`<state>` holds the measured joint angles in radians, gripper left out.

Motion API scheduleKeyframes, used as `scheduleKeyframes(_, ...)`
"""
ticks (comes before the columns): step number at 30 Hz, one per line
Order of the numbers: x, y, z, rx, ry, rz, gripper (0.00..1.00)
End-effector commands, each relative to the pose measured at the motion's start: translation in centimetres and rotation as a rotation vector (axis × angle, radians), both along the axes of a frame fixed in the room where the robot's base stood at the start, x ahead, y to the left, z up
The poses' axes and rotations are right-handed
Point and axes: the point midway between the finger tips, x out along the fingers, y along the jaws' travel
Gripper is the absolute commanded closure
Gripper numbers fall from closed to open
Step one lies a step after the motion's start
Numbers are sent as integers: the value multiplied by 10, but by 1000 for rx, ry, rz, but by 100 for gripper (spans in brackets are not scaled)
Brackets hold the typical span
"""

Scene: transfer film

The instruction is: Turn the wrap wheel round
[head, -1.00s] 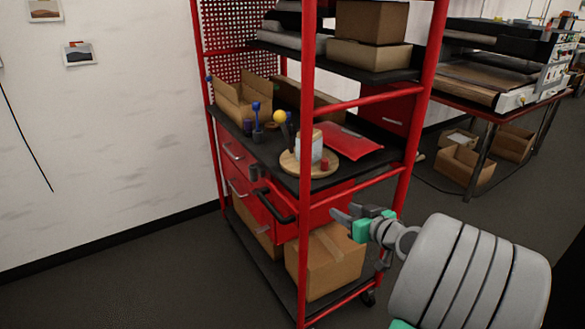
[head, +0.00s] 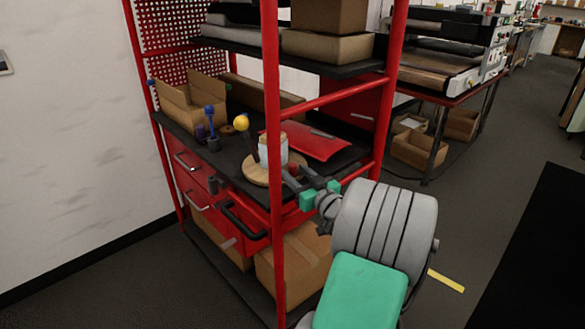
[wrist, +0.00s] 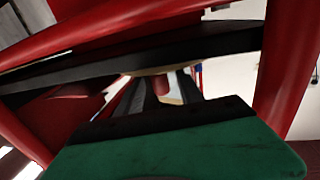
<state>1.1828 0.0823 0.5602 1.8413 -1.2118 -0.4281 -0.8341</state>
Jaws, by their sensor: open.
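The wrap wheel (head: 256,174) is a round wooden disc lying flat on the cart's middle shelf. A pale, partly clear cylinder (head: 264,153) stands on it, and a small red peg shows at its near right side. My gripper (head: 293,178) is open at the wheel's right edge, partly covering it and the peg in the head view. In the wrist view the gripper's two dark fingers (wrist: 158,95) point forward, with the red peg (wrist: 159,82) seen between them and a strip of the disc's edge (wrist: 148,71) above. I cannot tell whether they touch.
The cart's red front post (head: 273,250) and side rail (head: 330,97) stand close to my gripper. A red flat packet (head: 312,143) lies behind the wheel. A yellow-balled stick (head: 242,124), a blue-topped tool (head: 210,125) and an open carton (head: 190,100) are to the left.

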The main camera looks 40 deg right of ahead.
Motion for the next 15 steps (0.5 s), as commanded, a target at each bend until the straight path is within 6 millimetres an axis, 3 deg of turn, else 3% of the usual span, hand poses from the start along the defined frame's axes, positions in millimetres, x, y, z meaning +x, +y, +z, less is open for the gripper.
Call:
scheduleKeyframes(6, 23, -4, 0, -1, 0, 0, 56)
scheduleKeyframes(12, 23, -5, 0, -1, 1, -3, 56)
scheduleKeyframes(15, 22, -6, 0, 0, 1, -4, 62)
